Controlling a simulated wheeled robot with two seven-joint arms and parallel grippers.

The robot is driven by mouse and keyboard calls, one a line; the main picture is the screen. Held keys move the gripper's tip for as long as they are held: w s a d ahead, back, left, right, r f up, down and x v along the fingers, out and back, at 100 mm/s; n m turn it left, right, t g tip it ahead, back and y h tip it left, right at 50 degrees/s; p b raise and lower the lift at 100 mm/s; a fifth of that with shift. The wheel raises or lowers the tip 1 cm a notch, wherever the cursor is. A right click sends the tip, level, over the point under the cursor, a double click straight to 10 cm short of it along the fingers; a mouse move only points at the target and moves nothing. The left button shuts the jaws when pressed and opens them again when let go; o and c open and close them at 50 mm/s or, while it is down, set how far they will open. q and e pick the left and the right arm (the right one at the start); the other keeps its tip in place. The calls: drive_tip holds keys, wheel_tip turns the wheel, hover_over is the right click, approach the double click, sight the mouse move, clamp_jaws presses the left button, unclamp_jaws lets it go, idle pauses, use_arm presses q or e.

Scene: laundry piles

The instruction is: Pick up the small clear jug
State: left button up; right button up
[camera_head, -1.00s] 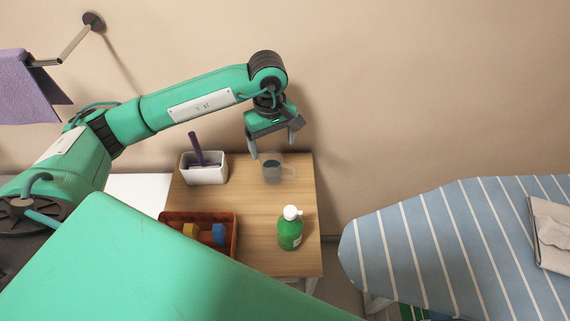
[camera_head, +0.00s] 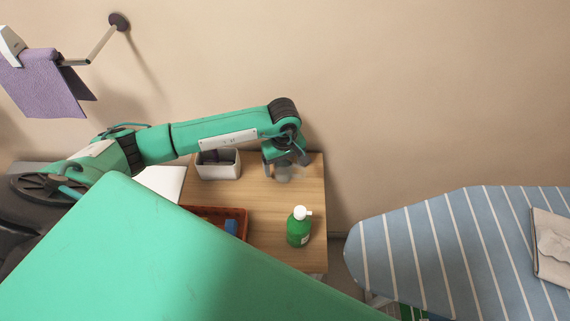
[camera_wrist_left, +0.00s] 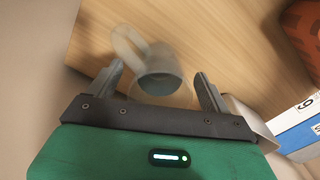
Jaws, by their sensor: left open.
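The small clear jug (camera_head: 283,174) stands on the wooden table (camera_head: 258,205), near its back edge, partly hidden under my left gripper (camera_head: 284,166). In the left wrist view the jug (camera_wrist_left: 158,72) is see-through with greyish contents, and its handle points up and left. My left gripper (camera_wrist_left: 163,85) is open, with one finger on each side of the jug. I cannot tell whether either finger touches it. My right gripper is not in view.
A white container (camera_head: 219,171) with a dark item stands left of the jug. A green bottle (camera_head: 300,229) with a white top stands in front. A red-brown basket (camera_head: 243,213) is at the front left. A striped ironing board (camera_head: 430,240) is at right.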

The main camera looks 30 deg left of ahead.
use_arm(q)
drive_tip(key=shift+f, duration=0.85)
drive_tip(key=c, duration=1.1)
drive_tip(key=shift+o, duration=0.2)
drive_tip(key=shift+r, duration=0.1)
